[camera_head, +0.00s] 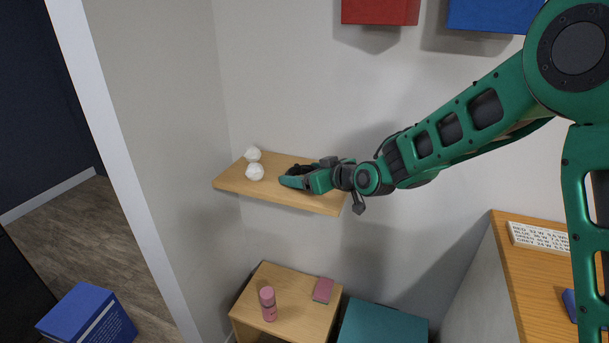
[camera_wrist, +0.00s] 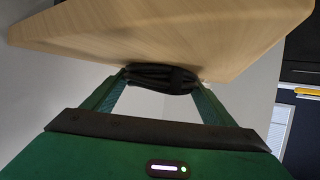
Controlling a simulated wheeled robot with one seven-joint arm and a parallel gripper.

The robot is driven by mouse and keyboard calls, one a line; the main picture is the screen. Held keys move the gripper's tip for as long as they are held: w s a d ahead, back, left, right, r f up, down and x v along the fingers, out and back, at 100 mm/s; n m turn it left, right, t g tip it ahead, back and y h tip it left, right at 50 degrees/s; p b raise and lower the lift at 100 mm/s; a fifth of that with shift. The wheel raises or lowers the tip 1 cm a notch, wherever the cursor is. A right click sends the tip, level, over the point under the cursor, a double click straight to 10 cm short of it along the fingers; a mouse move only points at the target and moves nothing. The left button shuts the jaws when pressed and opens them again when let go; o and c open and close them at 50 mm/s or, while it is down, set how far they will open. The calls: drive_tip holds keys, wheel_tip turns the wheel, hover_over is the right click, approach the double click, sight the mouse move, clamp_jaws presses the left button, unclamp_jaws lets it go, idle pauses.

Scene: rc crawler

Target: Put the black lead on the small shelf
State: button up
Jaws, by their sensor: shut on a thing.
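The black lead (camera_wrist: 160,79) is a dark coiled bundle held between my two fingers in the wrist view. It shows as a small dark patch (camera_head: 297,170) beside my fingertips in the head view. The small shelf (camera_head: 232,183) is a pale wooden board on the wall, and it fills the top of the wrist view (camera_wrist: 150,30). My gripper (camera_head: 284,181) is shut on the lead over the shelf's middle. I cannot tell whether the lead touches the board.
Two white crumpled balls (camera_head: 255,172) sit on the shelf's left part. Below are a wooden cabinet (camera_head: 252,296) with a pink bottle (camera_head: 268,304) and a pink box (camera_head: 323,290), and a teal box (camera_head: 380,325). Red (camera_head: 380,10) and blue (camera_head: 492,14) boxes hang above.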

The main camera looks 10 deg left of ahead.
drive_tip(key=o, duration=1.1)
drive_tip(key=shift+o, duration=0.2)
drive_tip(key=v, duration=1.2)
